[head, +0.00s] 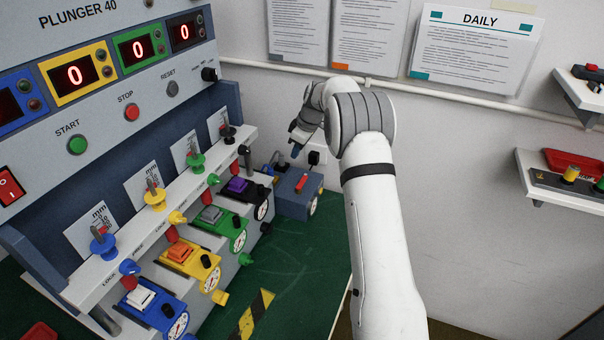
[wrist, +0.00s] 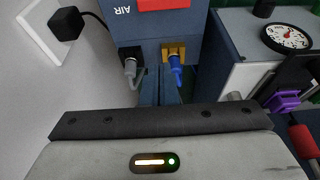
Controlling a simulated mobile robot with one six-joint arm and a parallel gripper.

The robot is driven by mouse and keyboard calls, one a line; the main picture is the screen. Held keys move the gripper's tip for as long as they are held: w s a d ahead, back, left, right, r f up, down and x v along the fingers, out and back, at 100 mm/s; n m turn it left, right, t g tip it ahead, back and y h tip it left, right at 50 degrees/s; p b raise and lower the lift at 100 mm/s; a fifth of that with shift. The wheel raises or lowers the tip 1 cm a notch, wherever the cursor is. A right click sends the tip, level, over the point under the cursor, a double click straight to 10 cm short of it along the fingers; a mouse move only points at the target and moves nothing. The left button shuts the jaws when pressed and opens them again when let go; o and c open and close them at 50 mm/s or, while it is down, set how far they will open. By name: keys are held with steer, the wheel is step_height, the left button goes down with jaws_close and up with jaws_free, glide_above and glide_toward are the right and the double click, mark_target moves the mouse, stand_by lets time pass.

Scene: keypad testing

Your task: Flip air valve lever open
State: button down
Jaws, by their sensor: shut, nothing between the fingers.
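The air valve is a dark blue box (head: 294,200) at the far end of the bench in the head view, with a red lever (head: 301,182) on it. In the wrist view the box (wrist: 185,24), marked "AIR" upside down, is at the top. Part of its red lever (wrist: 162,4) shows at the top edge; the rest is cut off. My gripper (head: 296,151) is above and behind the box in the head view. In the wrist view the gripper (wrist: 160,72) has its fingers together and empty, short of the lever, near the box's hose fittings.
A wall socket with a black plug (wrist: 66,23) is to the left. The keypad test rig (head: 130,100) stands left. Green bench surface (head: 290,265) is clear in front.

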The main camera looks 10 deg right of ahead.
mark_target(302, 185)
steer(key=shift+f, duration=0.1)
steer(key=b+x, duration=0.2)
steer(key=x, duration=0.8)
steer(key=shift+f, duration=0.1)
steer(key=d, duration=0.1)
steer(key=s+d, duration=0.1)
steer(key=s, duration=0.1)
steer(key=shift+d+r, duration=0.25)
steer(key=shift+d, duration=0.15)
steer(key=shift+s+d+f, duration=0.1)
steer(key=shift+s+d, duration=0.05)
steer(key=shift+d, duration=0.1)
